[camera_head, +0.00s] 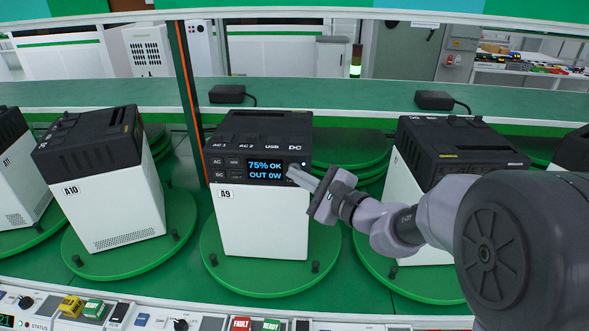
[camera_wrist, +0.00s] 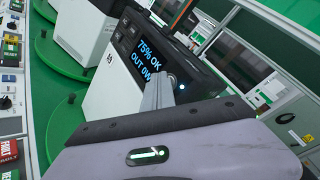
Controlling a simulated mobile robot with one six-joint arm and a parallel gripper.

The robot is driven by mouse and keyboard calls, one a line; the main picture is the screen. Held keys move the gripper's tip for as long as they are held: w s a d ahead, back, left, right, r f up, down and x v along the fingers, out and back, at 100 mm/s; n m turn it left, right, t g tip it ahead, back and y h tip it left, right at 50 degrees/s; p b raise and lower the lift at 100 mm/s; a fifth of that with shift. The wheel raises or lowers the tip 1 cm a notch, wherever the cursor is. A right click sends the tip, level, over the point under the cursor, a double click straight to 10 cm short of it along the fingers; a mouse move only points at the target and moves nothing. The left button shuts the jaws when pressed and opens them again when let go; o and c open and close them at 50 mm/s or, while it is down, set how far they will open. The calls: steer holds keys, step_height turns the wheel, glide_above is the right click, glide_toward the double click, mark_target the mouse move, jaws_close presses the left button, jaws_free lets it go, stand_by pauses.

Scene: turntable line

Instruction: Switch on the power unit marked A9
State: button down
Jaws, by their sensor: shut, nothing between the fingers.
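The power unit marked A9 (camera_head: 262,222) is a white box with a black top, upright on a round green turntable (camera_head: 225,270). Its display (camera_head: 264,169) is lit and reads "75% OK" and "OUT 0W". My gripper (camera_head: 293,171) is shut and empty, its fingertips at the right end of the front panel. In the wrist view the fingertips (camera_wrist: 160,80) are close to a round button (camera_wrist: 171,80) right of the display. A small white light (camera_wrist: 181,86) glows beside it. I cannot tell whether the fingertips touch the button.
Unit A10 (camera_head: 105,208) stands on its own turntable to the left. Another unit (camera_head: 405,185) stands to the right, partly behind my arm. A control strip with FAULT (camera_head: 240,324) and READY labels runs along the front edge. Black adapters (camera_head: 228,94) lie on the shelf behind.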

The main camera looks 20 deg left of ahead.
steer(key=shift+s, duration=0.1)
stand_by(0.3)
steer(key=shift+s+d+b, duration=0.15)
steer(key=shift+s+b, duration=0.3)
steer(key=shift+s, duration=0.15)
steer(key=s+b, duration=0.1)
steer(key=s, duration=0.1)
steer(key=s+d+b, duration=0.1)
steer(key=s, duration=0.2)
steer(key=shift+d, duration=0.1)
stand_by(0.5)
steer(key=s+d+f+n+g+h, duration=0.1)
steer(key=s+d+n+g+h, duration=0.3)
steer(key=s, duration=0.5)
steer(key=s+d+f+n+g+h, duration=0.1)
steer(key=s+d+n, duration=0.35)
steer(key=s, duration=0.45)
steer(key=s+d+f+h, duration=0.1)
steer(key=d+h, duration=0.1)
steer(key=d, duration=0.3)
steer(key=s+d+f+n+t+h, duration=0.1)
steer(key=s+d+h, duration=0.1)
steer(key=d, duration=0.4)
steer(key=s+d+f+t+h, duration=0.1)
steer(key=d+f+h, duration=0.1)
steer(key=d, duration=0.4)
steer(key=shift+s+h, duration=0.4)
steer(key=shift+h, duration=0.5)
